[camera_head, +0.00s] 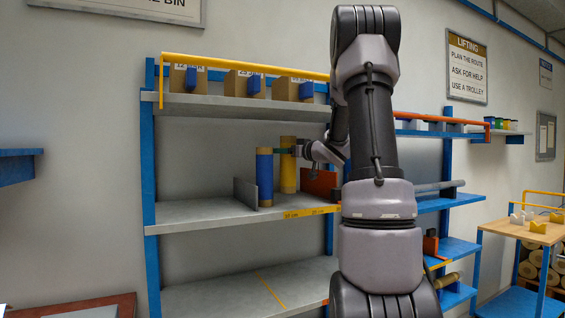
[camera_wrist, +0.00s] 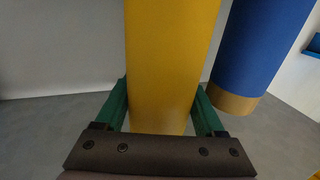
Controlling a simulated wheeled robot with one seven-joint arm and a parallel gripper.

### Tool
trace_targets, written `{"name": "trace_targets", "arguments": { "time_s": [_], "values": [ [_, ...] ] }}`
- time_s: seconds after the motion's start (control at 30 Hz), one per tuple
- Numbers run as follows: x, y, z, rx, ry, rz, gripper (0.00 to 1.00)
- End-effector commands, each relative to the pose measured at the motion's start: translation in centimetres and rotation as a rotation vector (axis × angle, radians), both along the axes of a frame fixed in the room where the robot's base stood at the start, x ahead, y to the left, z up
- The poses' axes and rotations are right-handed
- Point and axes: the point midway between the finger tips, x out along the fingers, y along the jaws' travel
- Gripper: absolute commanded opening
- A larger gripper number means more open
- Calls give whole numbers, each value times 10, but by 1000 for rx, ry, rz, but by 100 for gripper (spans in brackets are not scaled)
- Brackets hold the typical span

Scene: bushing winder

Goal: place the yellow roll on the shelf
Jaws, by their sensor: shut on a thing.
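The yellow roll (camera_head: 288,166) stands upright on the middle shelf (camera_head: 200,213), or just above it; I cannot tell whether its foot touches. My gripper (camera_head: 291,150) reaches in from the right and is shut on the upper part of the roll. In the wrist view the yellow roll (camera_wrist: 165,70) fills the space between the green fingers (camera_wrist: 160,108). A blue roll (camera_head: 265,178) with tan ends stands upright just left of it, and it also shows in the wrist view (camera_wrist: 258,45).
A grey upright divider (camera_head: 245,192) stands left of the rolls and an orange-red divider (camera_head: 320,184) stands to the right. The upper shelf (camera_head: 230,106) holds boxes with blue clips. The middle shelf's left part is clear. A wooden-topped trolley (camera_head: 530,232) is at right.

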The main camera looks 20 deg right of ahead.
Motion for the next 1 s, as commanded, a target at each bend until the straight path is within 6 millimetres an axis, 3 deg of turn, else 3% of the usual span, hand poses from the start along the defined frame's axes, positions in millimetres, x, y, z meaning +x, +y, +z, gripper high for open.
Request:
{"name": "trace_targets", "arguments": {
  "time_s": [0.2,0.6,0.63,0.67,0.7,1.0],
  "values": [
    [1,1,-33,1,1,2,0],
    [1,0,-38,0,-1,1,0],
    [1,1,-38,1,0,1,83],
    [1,1,-38,0,0,1,94],
    [1,1,-38,0,0,1,100],
    [0,0,-34,-1,-1,1,100]
  ]
}}
